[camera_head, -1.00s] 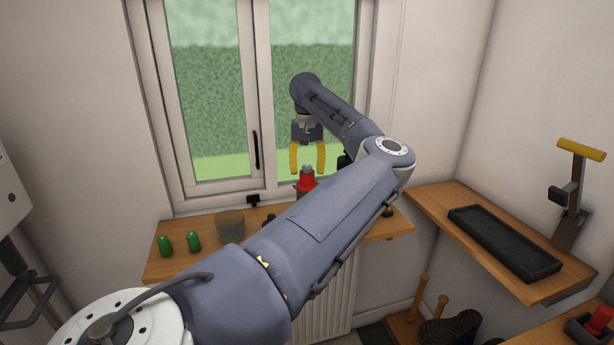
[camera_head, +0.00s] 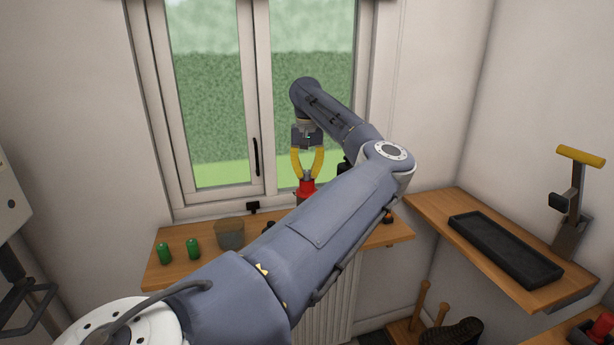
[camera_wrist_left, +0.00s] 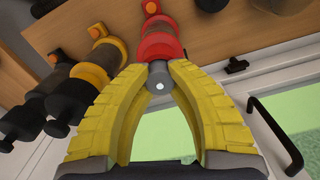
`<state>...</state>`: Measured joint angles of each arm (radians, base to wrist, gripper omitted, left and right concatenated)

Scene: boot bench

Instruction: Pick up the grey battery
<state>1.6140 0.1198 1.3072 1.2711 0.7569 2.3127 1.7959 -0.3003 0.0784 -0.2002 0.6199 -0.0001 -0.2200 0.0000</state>
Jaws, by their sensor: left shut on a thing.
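The grey battery (camera_wrist_left: 157,84) shows as a small grey end with a bright dot, between my fingertips in the left wrist view. It sits at the end of a red ringed holder (camera_wrist_left: 160,45), which also shows in the head view (camera_head: 306,188) upright on the window bench. My left gripper (camera_head: 307,174) points down from above, its yellow fingers bowed and tips closed together on the battery; it also shows in the left wrist view (camera_wrist_left: 157,74). The battery's lower part is hidden, so I cannot tell how deep it sits. My right gripper is not in view.
The wooden bench (camera_head: 165,276) carries two green cylinders (camera_head: 193,249) and a translucent cup (camera_head: 230,235). A right-hand shelf holds a black tray (camera_head: 505,249) and a yellow-handled tool (camera_head: 579,155).

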